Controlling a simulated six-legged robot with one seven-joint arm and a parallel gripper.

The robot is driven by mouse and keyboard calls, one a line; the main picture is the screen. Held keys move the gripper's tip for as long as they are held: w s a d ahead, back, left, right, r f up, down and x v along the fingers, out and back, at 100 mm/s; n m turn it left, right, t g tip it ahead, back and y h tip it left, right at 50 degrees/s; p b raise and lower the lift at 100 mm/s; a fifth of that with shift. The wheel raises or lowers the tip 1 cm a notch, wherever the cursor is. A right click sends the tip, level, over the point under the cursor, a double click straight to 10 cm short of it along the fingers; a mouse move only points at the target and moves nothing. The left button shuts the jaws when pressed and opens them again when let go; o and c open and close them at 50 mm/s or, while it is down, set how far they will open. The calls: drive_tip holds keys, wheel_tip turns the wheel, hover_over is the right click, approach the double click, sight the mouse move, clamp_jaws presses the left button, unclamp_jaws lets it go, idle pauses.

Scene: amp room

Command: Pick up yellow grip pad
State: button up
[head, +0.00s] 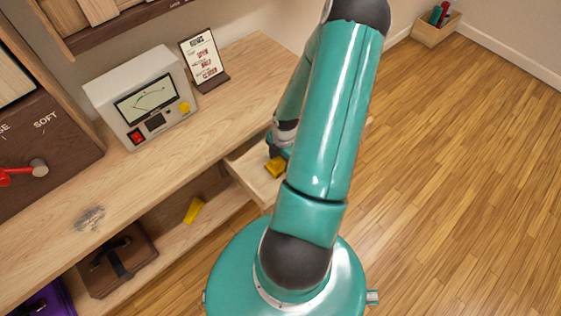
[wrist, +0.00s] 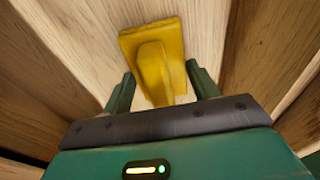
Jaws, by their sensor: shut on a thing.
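The yellow grip pad (wrist: 157,60) has a flat square plate with a raised ridge. In the wrist view it sits between the two green fingers of my gripper (wrist: 161,86), which is shut on its ridge. In the head view the pad (head: 275,167) shows in the open wooden drawer (head: 246,177), just under my gripper (head: 277,151). My arm covers part of the drawer. I cannot tell whether the pad still touches the drawer's floor.
Another yellow piece (head: 193,210) lies on the lower shelf, left of the drawer. A grey meter box (head: 143,94) and a small sign (head: 204,60) stand on the bench top. A brown case (head: 117,262) sits below.

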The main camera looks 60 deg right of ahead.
wheel_tip(320, 180, up, 10)
drive_tip(key=shift+r, duration=0.1)
drive_tip(key=o, duration=0.5)
drive_tip(key=c, duration=0.4)
